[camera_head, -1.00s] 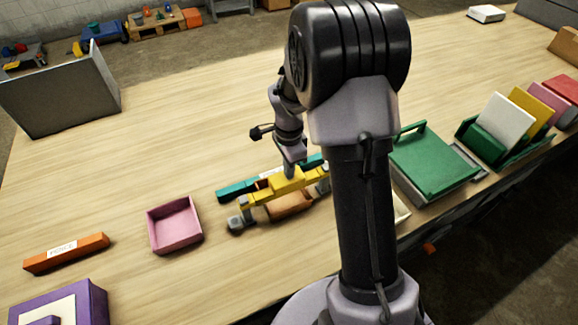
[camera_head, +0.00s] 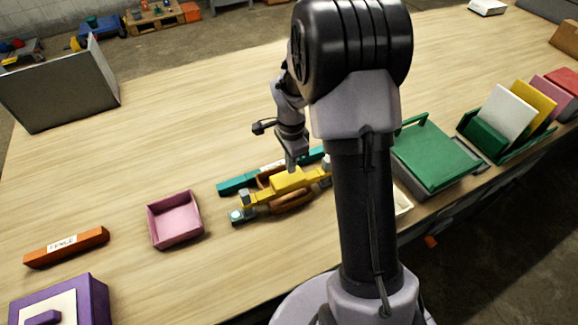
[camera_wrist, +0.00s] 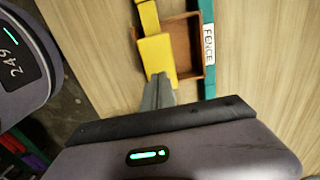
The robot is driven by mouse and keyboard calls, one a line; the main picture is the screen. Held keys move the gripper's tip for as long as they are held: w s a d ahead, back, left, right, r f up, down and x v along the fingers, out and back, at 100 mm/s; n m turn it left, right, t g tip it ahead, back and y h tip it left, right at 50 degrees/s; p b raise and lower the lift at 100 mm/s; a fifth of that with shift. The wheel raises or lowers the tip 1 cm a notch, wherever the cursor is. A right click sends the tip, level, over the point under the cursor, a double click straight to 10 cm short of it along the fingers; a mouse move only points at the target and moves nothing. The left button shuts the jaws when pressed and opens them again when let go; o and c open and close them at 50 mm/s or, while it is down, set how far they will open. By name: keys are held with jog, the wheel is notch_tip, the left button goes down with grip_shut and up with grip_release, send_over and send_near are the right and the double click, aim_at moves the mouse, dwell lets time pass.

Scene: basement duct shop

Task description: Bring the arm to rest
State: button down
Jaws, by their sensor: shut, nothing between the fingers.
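My gripper (camera_head: 292,167) is shut and empty, tip downward, close above a yellow piece (camera_head: 290,182) with grey ends. In the wrist view the shut fingertips (camera_wrist: 160,78) point at the wide yellow block (camera_wrist: 156,55). I cannot tell whether they touch it. The yellow piece lies across an open brown tray (camera_head: 294,203), whose inside shows in the wrist view (camera_wrist: 182,45). A teal bar (camera_head: 236,186) with a "FENCE" label lies along the tray's far side. My arm hides what is directly behind it.
A pink open tray (camera_head: 174,219), an orange labelled bar (camera_head: 85,244) and a purple box (camera_head: 92,292) stand to the left. A grey box (camera_head: 62,92) is at the far left. A green tray (camera_head: 435,157) and a rack of panels (camera_head: 505,115) are right. The far middle table (camera_head: 210,120) is clear.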

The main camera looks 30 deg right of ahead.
notch_tip(320, 180, up, 14)
jog(key=s+a+n+t, duration=0.1)
jog(key=s+a+n, duration=0.1)
jog(key=a, duration=0.1)
jog(key=s+a+r+n+t+y+b, duration=0.1)
jog(key=s+a+n, duration=0.4)
jog(key=s, duration=0.5)
jog(key=s+a+r+n+t+y+b, duration=0.1)
jog(key=s+a+r+n+t+b, duration=0.1)
jog(key=s+a+n+b, duration=0.4)
jog(key=s+a+t, duration=0.1)
jog(key=s, duration=0.2)
jog(key=shift+s+r+n+t, duration=0.2)
jog(key=shift+s+n+t, duration=0.1)
jog(key=shift+s+t, duration=0.1)
